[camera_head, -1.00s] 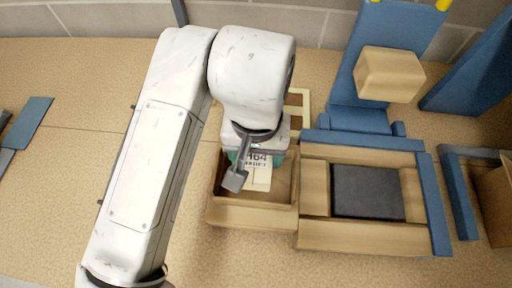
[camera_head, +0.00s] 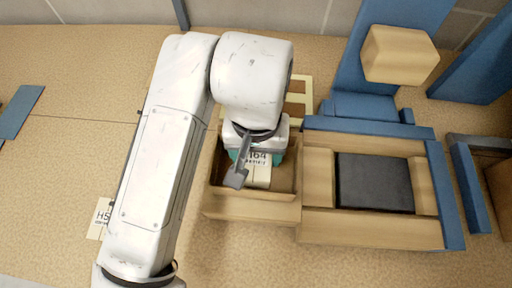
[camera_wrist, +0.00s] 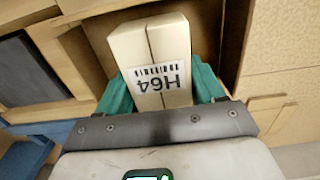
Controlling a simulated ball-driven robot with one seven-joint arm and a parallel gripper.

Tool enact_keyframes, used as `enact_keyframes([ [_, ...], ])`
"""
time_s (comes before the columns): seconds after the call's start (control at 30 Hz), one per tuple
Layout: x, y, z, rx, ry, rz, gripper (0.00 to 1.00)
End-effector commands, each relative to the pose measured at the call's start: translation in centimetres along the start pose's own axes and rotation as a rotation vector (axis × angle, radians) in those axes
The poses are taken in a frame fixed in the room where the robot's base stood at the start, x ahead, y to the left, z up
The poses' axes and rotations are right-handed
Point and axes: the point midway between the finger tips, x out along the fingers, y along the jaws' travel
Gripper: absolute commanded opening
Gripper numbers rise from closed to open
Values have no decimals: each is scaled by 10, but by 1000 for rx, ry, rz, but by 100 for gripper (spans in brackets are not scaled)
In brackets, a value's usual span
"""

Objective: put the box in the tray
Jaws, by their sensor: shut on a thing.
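A pale box (camera_head: 259,174) with a black H64 label and barcode is between the teal fingers of my gripper (camera_head: 256,160). In the wrist view my gripper (camera_wrist: 161,92) is shut on this box (camera_wrist: 150,45), with a finger along each side. An open wooden tray (camera_head: 250,208) with raised walls lies directly below and around the box in the head view. The box is within the tray's outline. I cannot tell whether it touches the tray floor, as my wrist hides the far part.
Right of the tray is a wooden surround with a dark panel (camera_head: 375,184) and blue edging (camera_head: 440,190). A wooden block (camera_head: 398,54) stands before a blue upright (camera_head: 345,70) behind. A label reading H5 (camera_head: 100,218) lies left of my arm. The left tabletop is mostly clear.

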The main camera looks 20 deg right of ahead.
Motion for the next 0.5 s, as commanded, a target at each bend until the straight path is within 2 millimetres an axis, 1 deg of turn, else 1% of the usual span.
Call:
enact_keyframes([
  [0.03,0,0,0,0,0,0,69],
  [0.07,0,0,0,0,0,0,72],
  [0.33,0,0,0,0,0,0,98],
  [0.5,0,0,0,0,0,0,98],
])
